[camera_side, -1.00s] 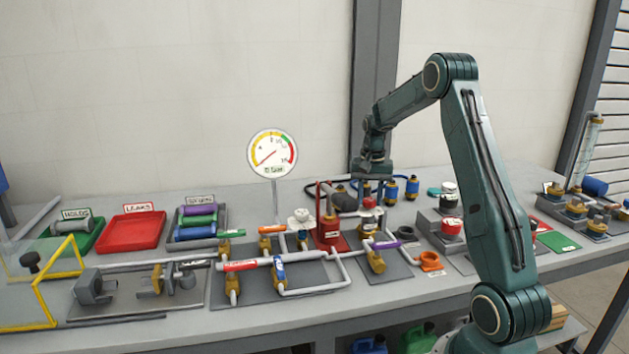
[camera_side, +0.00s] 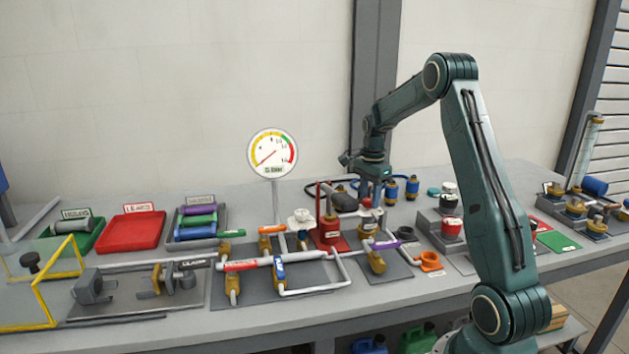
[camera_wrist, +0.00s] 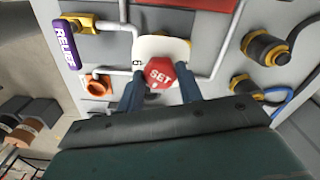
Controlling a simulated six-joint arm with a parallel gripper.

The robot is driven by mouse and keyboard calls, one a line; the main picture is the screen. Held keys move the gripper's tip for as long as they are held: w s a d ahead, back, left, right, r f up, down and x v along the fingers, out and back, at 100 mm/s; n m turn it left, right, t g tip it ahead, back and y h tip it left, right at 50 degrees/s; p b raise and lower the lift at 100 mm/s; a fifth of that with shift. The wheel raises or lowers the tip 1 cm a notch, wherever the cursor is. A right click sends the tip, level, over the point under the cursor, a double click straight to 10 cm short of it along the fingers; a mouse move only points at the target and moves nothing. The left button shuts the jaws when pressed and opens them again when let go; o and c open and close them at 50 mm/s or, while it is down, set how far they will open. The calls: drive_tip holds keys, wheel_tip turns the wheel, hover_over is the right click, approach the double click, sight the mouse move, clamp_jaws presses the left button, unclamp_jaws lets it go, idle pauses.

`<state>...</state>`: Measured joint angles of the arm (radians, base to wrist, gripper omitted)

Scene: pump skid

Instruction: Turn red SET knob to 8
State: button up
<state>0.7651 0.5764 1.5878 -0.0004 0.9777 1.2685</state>
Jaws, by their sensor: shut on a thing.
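The red SET knob (camera_wrist: 160,74) sits on a white dial plate (camera_wrist: 148,46) in the wrist view. My gripper (camera_wrist: 160,92) has its two dark fingers on either side of the knob, shut on it. One mark shows at the plate's left edge; most of the scale is hidden or too small to read. In the side view my gripper (camera_side: 370,188) points down over the knob area behind the red pump, and a small red part shows below it. The setting cannot be read there.
A purple RELIEF handle (camera_wrist: 68,44) and an orange ring (camera_wrist: 98,84) lie left of the knob in the wrist view. Brass fittings (camera_wrist: 265,47) stand to the right. The gauge (camera_side: 272,153) rises at the back of the bench. Pipework crowds the area.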

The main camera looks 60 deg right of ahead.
sight(369, 199)
drive_tip(key=shift+m, duration=0.4)
drive_tip(key=shift+d+r, duration=0.1)
drive_tip(key=o, duration=1)
wheel_tip(369, 199, up, 14)
drive_tip(key=shift+f, duration=0.1)
idle(0.5)
